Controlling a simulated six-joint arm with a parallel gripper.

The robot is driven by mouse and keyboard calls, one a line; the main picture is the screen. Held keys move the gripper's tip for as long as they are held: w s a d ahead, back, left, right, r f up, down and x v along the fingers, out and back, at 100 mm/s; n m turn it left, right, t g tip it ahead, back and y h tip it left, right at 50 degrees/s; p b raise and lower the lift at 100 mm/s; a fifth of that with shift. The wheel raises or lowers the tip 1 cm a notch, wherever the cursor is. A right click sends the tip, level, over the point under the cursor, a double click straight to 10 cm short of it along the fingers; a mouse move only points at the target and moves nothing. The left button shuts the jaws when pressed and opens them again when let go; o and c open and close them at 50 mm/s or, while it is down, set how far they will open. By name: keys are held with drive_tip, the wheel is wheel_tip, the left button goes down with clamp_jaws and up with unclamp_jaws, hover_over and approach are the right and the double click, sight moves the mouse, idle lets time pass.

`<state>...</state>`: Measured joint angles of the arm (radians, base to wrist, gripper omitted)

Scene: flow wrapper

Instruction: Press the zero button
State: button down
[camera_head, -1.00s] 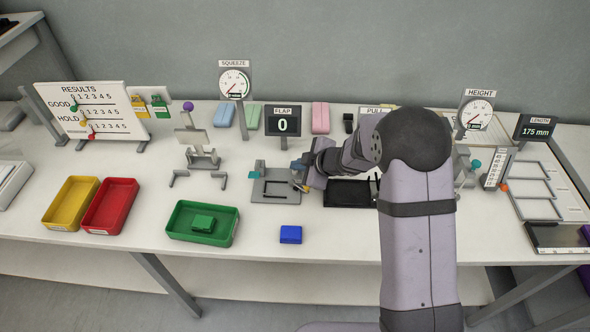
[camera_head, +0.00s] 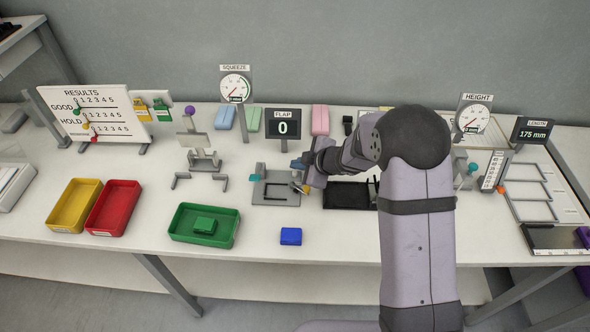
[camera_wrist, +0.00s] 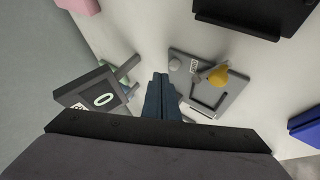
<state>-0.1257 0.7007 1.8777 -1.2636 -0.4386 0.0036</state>
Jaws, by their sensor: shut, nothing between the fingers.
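The flap gauge is a grey flat fixture (camera_wrist: 235,98) with a yellow part (camera_wrist: 218,75) on it; it also shows in the head view (camera_head: 276,199). A small round pale button (camera_wrist: 174,64) sits at its corner, beside a small label (camera_wrist: 193,66) too small to read surely. The FLAP display (camera_head: 283,124) reads 0 and stands behind the fixture; it also shows in the wrist view (camera_wrist: 101,99). My gripper (camera_wrist: 162,80) is shut and empty, its dark blue fingertips together beside the fixture near the button. In the head view my gripper (camera_head: 297,163) is above the fixture's back edge, partly hidden by my wrist.
A black tray (camera_head: 345,194) lies right of the fixture. A blue block (camera_head: 291,236) and a green tray (camera_head: 177,229) are in front. A stand with a pale plate (camera_head: 193,141) is to the left.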

idle(0.3)
wheel_tip(320, 180, up, 5)
drive_tip(key=p, duration=0.5)
idle(0.8)
drive_tip(key=s+d+r+m+g+h, duration=0.1)
drive_tip(key=s+d+r+m+h, duration=0.35)
drive_tip(key=d, duration=0.45)
drive_tip(key=s+d+r+m+h, duration=0.1)
drive_tip(key=s+d+m+h, duration=0.2)
drive_tip(key=s+d+m, duration=0.5)
drive_tip(key=s+m+g+y, duration=0.1)
drive_tip(key=s+m+g, duration=0.4)
drive_tip(key=s, duration=1.4)
drive_tip(key=shift+s+g, duration=0.35)
drive_tip(key=shift+g, duration=0.05)
